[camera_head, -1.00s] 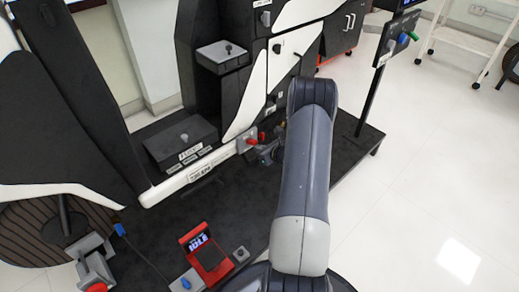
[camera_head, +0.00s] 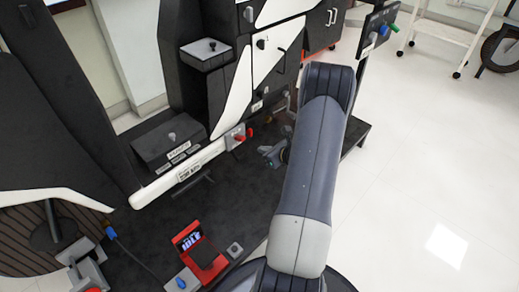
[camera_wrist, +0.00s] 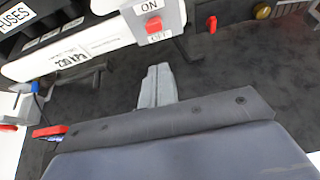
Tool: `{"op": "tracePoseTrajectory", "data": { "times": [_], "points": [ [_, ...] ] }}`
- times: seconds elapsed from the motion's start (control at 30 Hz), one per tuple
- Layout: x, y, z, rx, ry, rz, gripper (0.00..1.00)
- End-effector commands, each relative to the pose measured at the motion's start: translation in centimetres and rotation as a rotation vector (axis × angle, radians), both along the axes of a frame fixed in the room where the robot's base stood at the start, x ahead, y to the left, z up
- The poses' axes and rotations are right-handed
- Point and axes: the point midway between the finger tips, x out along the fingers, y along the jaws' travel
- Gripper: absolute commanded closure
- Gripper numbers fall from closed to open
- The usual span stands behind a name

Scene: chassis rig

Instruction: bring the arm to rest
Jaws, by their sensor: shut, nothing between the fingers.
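My gripper (camera_head: 273,155) is shut and empty. In the head view it hangs over the black platform, just right of the red ON/OFF switch (camera_head: 238,138) and apart from it. In the wrist view the closed grey fingers (camera_wrist: 157,72) point toward the panel, with the switch (camera_wrist: 154,25) ahead of them, above a dark floor surface. My arm reaches from the bottom of the head view up to a bent elbow, which hides part of the rig behind it.
A black fuse box (camera_head: 173,142) and white rail (camera_head: 165,187) lie left of my gripper. A red-framed IDLE display (camera_head: 200,250) stands on the platform (camera_head: 150,235). A post with a control box (camera_head: 377,28) rises at right. Open white floor (camera_head: 440,180) lies right.

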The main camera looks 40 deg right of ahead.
Motion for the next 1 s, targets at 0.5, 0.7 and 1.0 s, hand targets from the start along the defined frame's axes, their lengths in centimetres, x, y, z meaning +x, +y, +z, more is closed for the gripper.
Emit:
{"op": "tracePoseTrajectory", "data": {
  "times": [0.5, 0.7, 1.0],
  "points": [
    [-0.2, 0.0, 0.1, 0.000, 0.000, 0.001, 1.00],
    [0.1, 0.1, -0.2, 0.000, 0.000, 0.001, 1.00],
    [3.2, 0.6, -3.6, 0.000, 0.000, 0.003, 1.00]
  ]
}}
